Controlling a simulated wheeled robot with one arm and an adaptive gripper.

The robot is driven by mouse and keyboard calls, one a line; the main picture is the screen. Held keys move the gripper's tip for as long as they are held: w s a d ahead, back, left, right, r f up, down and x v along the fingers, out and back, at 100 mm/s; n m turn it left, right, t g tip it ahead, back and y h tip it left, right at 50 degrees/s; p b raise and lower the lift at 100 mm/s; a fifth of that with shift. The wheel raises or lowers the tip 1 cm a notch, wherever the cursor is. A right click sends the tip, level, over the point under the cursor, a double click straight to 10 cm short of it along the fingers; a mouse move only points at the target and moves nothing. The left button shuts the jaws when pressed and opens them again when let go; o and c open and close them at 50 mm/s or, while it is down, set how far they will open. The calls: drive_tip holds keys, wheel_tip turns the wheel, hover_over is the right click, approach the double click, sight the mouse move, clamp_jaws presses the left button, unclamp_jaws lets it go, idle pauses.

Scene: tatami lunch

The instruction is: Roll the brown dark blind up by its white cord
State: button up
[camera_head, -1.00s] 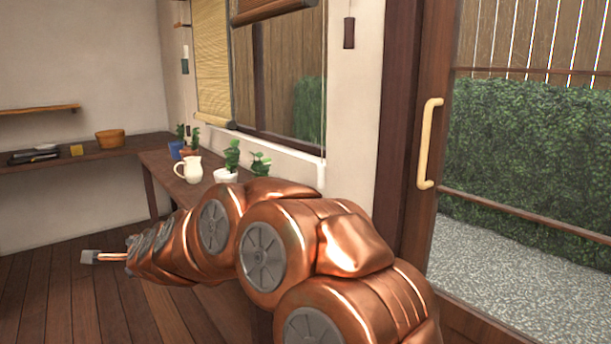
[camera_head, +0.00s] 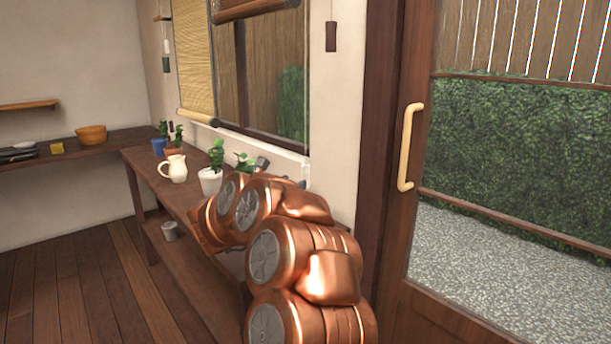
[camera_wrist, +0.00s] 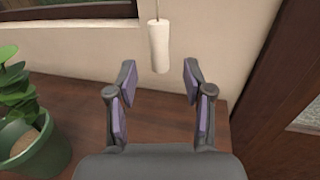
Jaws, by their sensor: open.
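The brown dark blind (camera_head: 254,8) is rolled near the top of the right part of the window, mostly cut off by the upper edge of the head view. The pull lies just beyond and between the fingertips, with no visible contact. In the head view my gripper is largely hidden behind my copper arm, by the window sill.
A lighter blind (camera_head: 193,62) covers the left window part. On the low bench (camera_head: 135,158) stand a white jug (camera_head: 173,169) and several potted plants; a green pot (camera_wrist: 35,150) is left of my gripper. A glass door (camera_head: 408,150) is right.

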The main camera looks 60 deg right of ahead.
sight(303, 177)
drive_tip(key=shift+d, duration=3.75)
clamp_jaws()
